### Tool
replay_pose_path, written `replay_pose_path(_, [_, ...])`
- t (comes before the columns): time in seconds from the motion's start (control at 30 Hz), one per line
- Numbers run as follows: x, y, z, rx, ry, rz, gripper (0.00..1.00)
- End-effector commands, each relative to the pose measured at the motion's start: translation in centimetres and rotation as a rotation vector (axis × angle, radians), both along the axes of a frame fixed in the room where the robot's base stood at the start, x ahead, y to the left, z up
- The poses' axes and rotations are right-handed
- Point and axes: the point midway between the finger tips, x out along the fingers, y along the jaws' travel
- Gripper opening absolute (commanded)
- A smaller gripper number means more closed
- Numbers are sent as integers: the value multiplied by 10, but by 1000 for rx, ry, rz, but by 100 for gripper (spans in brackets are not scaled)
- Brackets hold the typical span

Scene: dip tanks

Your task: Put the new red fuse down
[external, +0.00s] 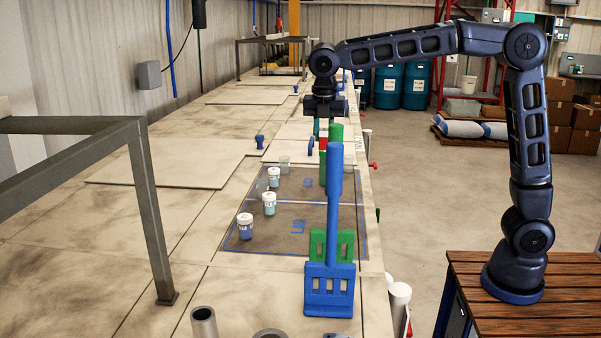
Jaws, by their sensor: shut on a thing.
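My gripper (322,122) points down over the far part of the long bench, beyond the tall blue and green handled tools. It is shut on a small red piece (323,143), which I take to be the new red fuse. Only a bit of the red shows, just below the jaws and beside the green handle. The fuse's lower end is hidden behind the tools, so I cannot tell whether it touches the surface below.
A blue handled rack (330,283) stands in front of a green one (345,244) on the near bench. Small capped jars (245,226) stand on a dark blue-edged mat (262,238). A grey metal frame (145,185) rises at left. Flat pale panels (190,165) lie left of the mat.

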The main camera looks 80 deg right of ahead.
Motion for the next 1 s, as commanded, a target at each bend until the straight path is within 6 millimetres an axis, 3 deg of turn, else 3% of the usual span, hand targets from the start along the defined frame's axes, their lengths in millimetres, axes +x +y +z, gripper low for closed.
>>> replay_pose_path(0.1, [-2,-18,0,-1,0,13,0])
replay_pose_path(0.27, [-4,-27,-7,-2,0,21,0])
replay_pose_path(0.8, [-4,-27,-118,-2,2,23,0])
replay_pose_path(1.0, [-4,-26,-149,-2,1,23,0])
